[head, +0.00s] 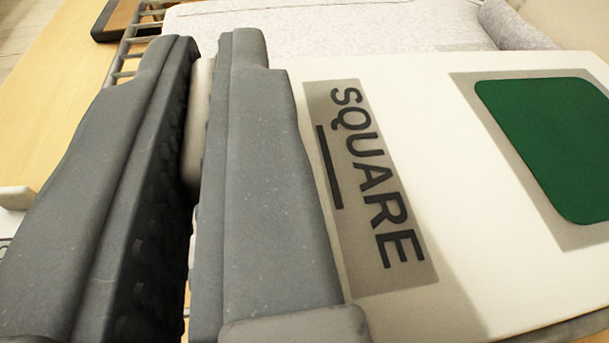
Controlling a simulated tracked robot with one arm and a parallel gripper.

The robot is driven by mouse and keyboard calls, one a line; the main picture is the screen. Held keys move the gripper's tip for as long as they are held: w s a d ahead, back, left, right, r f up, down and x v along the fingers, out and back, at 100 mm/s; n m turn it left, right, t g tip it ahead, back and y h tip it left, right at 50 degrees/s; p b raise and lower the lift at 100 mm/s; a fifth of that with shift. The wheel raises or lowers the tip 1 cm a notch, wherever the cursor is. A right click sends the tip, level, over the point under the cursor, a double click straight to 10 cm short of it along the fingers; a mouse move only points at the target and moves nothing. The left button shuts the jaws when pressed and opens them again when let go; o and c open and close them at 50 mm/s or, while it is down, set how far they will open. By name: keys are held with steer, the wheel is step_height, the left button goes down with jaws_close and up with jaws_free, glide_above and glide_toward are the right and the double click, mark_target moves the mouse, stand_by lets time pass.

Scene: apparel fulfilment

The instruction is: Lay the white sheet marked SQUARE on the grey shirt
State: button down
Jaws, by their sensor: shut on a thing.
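My gripper (200,115) fills the left of the head view. Its two dark grey fingers are shut on the left edge of the white sheet (400,95), and a pale part shows between them. The sheet is large and close to the camera, with the word SQUARE on a grey label and a green rounded square (550,140) on a grey patch. The grey shirt (330,28) lies behind it at the top of the view, light grey and speckled. The sheet hides the shirt's nearer part. I cannot tell whether sheet and shirt touch.
A light wooden table (50,95) shows at the left. A dark-edged tray or board (112,25) and a grey rack with rungs (128,55) are at the upper left. A rolled grey piece of cloth (515,25) lies at the upper right.

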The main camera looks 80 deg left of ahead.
step_height(320, 180, down, 4)
steer(key=shift+r+b, duration=0.25)
steer(key=shift+b, duration=0.4)
steer(key=shift+r, duration=0.1)
steer(key=c, duration=1.6)
jaws_free()
steer(key=shift+d+r, duration=0.1)
steer(key=shift+d, duration=0.3)
steer(key=d+r+p, duration=0.1)
steer(key=d+p, duration=0.1)
steer(key=d, duration=0.9)
steer(key=shift+w+r+p, duration=0.3)
steer(key=shift+w, duration=0.05)
